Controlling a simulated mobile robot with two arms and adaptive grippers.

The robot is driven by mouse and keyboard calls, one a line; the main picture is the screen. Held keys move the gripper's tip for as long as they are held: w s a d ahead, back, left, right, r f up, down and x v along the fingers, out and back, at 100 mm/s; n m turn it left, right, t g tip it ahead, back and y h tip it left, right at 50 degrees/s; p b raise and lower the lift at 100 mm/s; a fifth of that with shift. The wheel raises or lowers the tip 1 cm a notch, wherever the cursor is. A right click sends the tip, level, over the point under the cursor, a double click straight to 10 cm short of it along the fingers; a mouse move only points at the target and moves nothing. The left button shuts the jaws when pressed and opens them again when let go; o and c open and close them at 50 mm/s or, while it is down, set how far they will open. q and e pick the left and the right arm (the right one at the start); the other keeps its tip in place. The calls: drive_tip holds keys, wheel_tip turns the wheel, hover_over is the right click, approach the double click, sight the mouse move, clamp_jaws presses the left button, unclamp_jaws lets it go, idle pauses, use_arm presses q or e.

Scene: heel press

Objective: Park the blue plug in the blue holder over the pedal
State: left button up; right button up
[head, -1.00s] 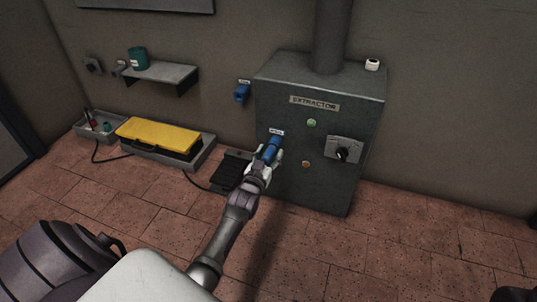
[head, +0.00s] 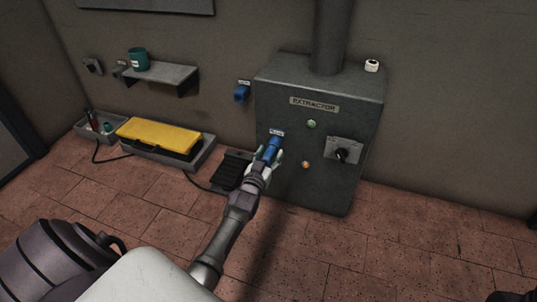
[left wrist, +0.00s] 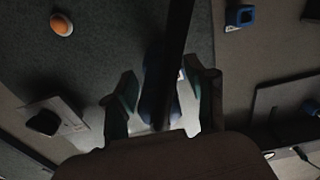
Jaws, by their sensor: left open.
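The blue plug (head: 270,149) sits at the front of the grey extractor cabinet, under a small white label. My left gripper (head: 266,163) is open with its fingers on either side of the plug. In the left wrist view the dark blue plug (left wrist: 152,88) shows between the spread fingers, partly covered by a dark bar. The blue holder (head: 241,93) is on the wall left of the cabinet, and it seems empty. The black pedal (head: 233,168) is on the floor below it, partly hidden by my arm. My right gripper is not in view.
The extractor cabinet (head: 340,190) carries a green button (head: 311,124), an orange lamp (head: 306,165) and a rotary switch (head: 343,151). A yellow case (head: 158,134) lies in a tray at left, below a shelf (head: 160,74) with a teal mug (head: 138,59). The wall around the holder is clear.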

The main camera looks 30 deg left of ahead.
use_arm(q)
drive_tip(key=c, duration=0.4)
clamp_jaws()
